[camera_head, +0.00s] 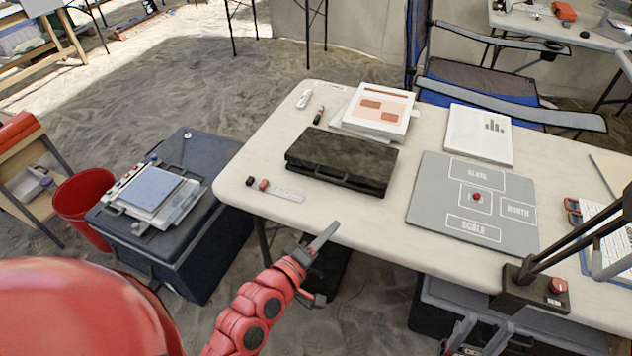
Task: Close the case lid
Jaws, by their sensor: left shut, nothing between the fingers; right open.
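The black case (342,155) lies on the white table, left of the grey mat. Its lid lies flat over the body and looks shut, with handle or latch parts along the front side. My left gripper (334,229) is shut and empty, in front of the table's near edge and below the case in the picture, apart from it. My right gripper (481,336) is at the bottom edge, in front of the table, well right of the case. It is open and empty, and partly cut off by the frame.
The white table (395,230) also holds a grey labelled mat (435,200) with a red piece (476,197), white panels (378,108), a scale strip (284,192) and a black lamp-like stand (528,287) at right. A dark crate (185,258) and red bucket (80,205) stand left.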

